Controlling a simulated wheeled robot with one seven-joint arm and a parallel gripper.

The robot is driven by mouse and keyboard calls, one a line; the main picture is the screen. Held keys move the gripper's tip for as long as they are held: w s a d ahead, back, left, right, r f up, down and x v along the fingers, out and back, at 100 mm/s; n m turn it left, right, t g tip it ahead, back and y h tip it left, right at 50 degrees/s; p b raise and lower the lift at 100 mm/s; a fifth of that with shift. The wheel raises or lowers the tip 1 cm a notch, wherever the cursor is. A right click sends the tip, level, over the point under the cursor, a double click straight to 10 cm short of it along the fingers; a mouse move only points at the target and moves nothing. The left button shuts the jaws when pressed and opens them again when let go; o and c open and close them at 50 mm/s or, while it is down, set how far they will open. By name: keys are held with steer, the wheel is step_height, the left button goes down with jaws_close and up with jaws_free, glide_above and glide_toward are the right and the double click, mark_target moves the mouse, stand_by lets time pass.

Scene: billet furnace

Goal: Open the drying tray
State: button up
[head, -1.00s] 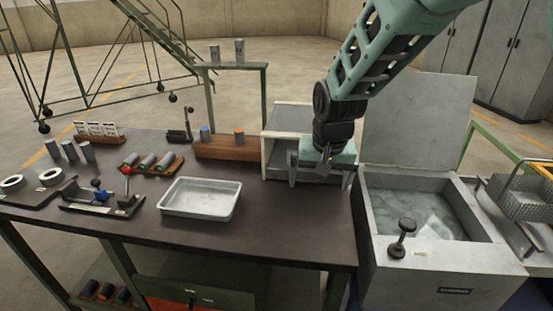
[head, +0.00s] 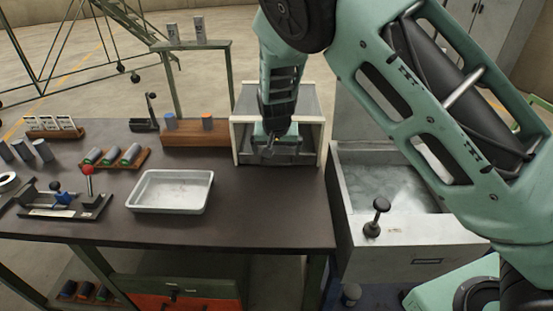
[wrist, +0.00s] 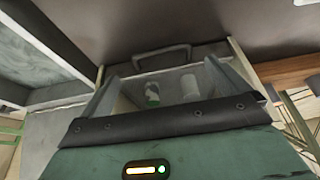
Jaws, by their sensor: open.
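The drying tray is a grey drawer (head: 290,158) in a pale open-fronted housing (head: 233,145) at the back right of the bench. In the wrist view its dark bar handle (wrist: 162,57) shows beyond my fingertips. Contact with the handle cannot be made out.
A white shallow pan (head: 172,206) lies on the bench left of the housing. A wooden rack (head: 190,138) stands beside the housing. A water tank (head: 400,250) with a black knob (head: 377,215) stands to the right. Bare bench lies before the housing.

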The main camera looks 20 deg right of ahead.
mark_target(277, 164)
steer(key=p+x, duration=0.1)
steer(key=x, duration=0.5)
steer(key=shift+w+f, duration=0.1)
steer(key=shift+f, duration=0.25)
